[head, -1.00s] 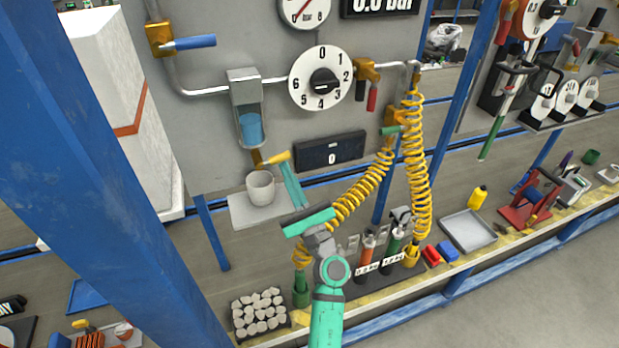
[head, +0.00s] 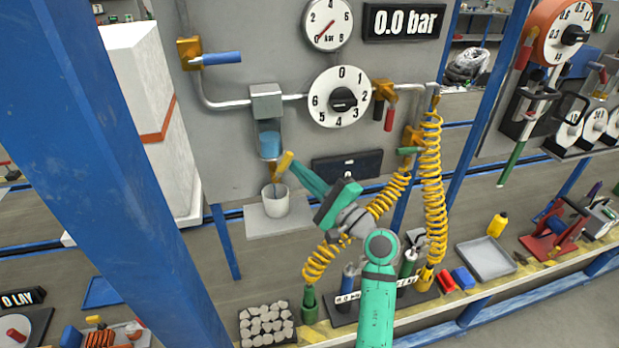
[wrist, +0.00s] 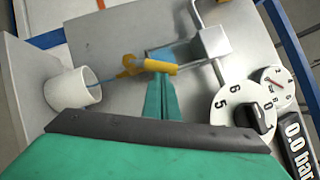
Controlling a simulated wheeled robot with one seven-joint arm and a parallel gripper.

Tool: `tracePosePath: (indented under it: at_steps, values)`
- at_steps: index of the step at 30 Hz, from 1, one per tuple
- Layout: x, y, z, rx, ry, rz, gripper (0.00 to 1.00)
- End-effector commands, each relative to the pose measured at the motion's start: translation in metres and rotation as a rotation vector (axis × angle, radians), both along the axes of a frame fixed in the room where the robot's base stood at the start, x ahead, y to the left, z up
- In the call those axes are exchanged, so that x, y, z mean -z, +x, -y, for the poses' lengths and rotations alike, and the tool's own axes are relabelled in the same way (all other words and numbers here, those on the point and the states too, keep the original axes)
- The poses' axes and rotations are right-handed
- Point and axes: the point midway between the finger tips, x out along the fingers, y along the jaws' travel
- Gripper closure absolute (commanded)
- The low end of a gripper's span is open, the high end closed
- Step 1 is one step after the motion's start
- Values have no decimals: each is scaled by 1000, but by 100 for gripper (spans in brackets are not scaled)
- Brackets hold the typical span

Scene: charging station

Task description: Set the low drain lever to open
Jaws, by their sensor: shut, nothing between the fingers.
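The low drain lever has a yellow handle (head: 285,162) below the sight glass holding blue liquid (head: 269,146). In the wrist view the yellow handle (wrist: 150,66) lies across the tips of my fingers. My gripper (head: 298,168) is shut and empty, its teal fingers touching or very near the handle; I cannot tell which. It also shows in the wrist view (wrist: 161,80). A white cup (head: 275,200) stands under the outlet, and in the wrist view (wrist: 72,88) a thin blue stream runs between outlet and cup.
A blue-handled lever (head: 221,58) is on the pipe at upper left. A numbered dial (head: 340,97) and a dark display (head: 347,165) are close to my gripper. Coiled yellow hoses (head: 431,190) hang at the right. A blue post (head: 110,150) stands at the left.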

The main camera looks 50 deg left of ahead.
Motion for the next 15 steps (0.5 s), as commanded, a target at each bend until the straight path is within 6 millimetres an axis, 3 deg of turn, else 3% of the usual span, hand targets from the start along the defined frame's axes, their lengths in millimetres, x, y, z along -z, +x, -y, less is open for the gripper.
tracePosePath:
  at_steps: [15]
  values:
    - [-21,-14,-8,1,-197,345,100]
